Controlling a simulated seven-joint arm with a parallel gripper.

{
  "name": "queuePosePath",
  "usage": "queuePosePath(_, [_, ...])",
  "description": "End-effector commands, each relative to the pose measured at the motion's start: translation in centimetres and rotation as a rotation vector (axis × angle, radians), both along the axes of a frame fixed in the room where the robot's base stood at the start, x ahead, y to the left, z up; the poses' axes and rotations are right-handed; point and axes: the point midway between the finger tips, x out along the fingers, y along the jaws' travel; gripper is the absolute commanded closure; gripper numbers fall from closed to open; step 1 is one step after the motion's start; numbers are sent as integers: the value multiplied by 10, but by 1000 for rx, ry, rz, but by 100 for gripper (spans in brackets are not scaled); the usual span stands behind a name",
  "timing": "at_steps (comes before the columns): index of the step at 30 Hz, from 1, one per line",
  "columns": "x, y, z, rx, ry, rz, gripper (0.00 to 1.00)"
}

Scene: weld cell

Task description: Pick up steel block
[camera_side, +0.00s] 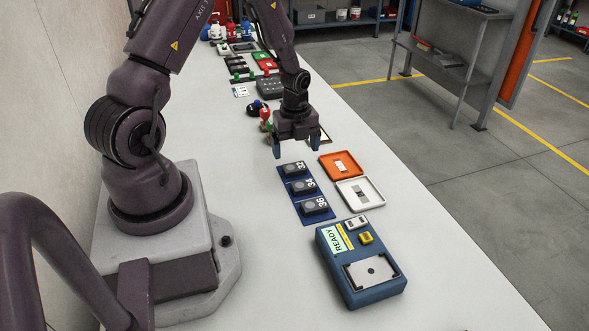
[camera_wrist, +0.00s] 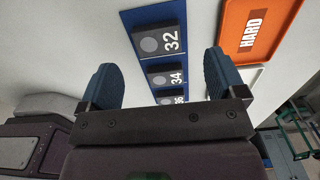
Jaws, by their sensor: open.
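Several dark square blocks, each with a grey round disc on top, sit in a row on a blue mat (camera_side: 311,212) marked 32, 34 and 36. The block at 32 (camera_side: 294,169) is closest to my gripper (camera_side: 297,147), then the block at 34 (camera_side: 303,187) and the block at 36 (camera_side: 314,206). Which one is the steel block I cannot tell. My gripper is open, with its fingers pointing down near the 32 end of the mat. In the wrist view the blocks at 32 (camera_wrist: 153,43) and 34 (camera_wrist: 159,77) show between and beyond the fingers; the block at 36 is partly hidden.
An orange tray (camera_side: 327,172) labelled HARD and a white tray (camera_side: 378,203) lie right of the mat. A blue tester (camera_side: 329,271) reading READY, with a pale plate (camera_side: 371,270), stands in front. Several items crowd the bench behind my gripper.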

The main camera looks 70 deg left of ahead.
Motion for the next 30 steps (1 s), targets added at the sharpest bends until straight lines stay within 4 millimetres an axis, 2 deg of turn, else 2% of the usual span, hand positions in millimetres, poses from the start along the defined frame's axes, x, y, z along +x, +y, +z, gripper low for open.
queuePosePath(12, [-3, -3, -50, -1, 2, 0, 11])
queuePosePath(20, [-3, -2, -53, 1, -1, 1, 11])
queuePosePath(21, [-3, -2, -53, 1, -1, 1, 13])
queuePosePath(23, [-3, -2, -53, 1, 0, 1, 27])
queuePosePath(29, [-3, -2, -53, 1, 0, 1, 73])
queuePosePath(30, [-3, -2, -53, 1, -1, 1, 73])
